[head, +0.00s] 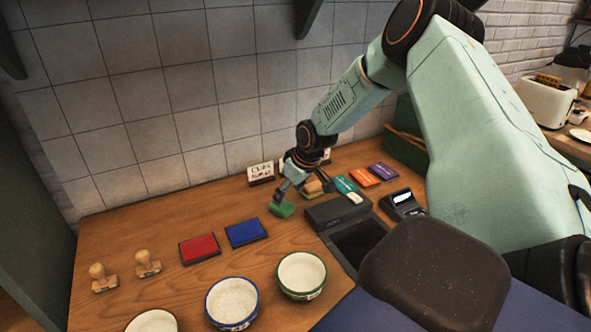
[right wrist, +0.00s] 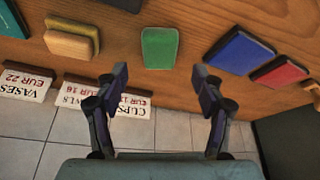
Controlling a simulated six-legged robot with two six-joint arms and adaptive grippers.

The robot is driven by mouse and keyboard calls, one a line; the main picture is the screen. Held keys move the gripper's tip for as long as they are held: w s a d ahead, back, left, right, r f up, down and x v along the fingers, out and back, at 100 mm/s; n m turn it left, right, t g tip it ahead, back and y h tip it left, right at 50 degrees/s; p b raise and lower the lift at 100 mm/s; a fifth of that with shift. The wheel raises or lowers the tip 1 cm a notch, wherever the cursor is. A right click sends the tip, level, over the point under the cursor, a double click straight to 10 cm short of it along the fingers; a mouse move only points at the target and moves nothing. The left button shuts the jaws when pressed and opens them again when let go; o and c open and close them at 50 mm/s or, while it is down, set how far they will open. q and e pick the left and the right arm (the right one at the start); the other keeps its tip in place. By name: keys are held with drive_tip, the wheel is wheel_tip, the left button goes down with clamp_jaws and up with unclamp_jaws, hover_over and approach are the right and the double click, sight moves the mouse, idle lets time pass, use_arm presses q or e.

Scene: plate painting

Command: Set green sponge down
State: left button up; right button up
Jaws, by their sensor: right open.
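The green sponge (head: 282,209) lies on the wooden table towards the back, right of the blue pad. In the right wrist view the green sponge (right wrist: 160,48) shows whole, beyond the fingertips and between their lines. My right gripper (head: 289,191) is just above and behind the sponge in the head view. In the right wrist view its two fingers (right wrist: 160,78) are spread wide with nothing between them. My left gripper is in neither view.
A yellow sponge (right wrist: 70,40) lies beside the green one. Price signs (head: 260,173) stand behind near the tiled wall. A blue pad (head: 246,233), a red pad (head: 200,248), two wooden stamps (head: 148,263) and bowls (head: 301,275) occupy the left and front. A dark box (head: 337,212) stands right.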

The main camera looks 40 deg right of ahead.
drive_tip(key=p+v, duration=0.4)
drive_tip(key=v, duration=0.2)
drive_tip(key=shift+w+f, duration=0.1)
idle(0.4)
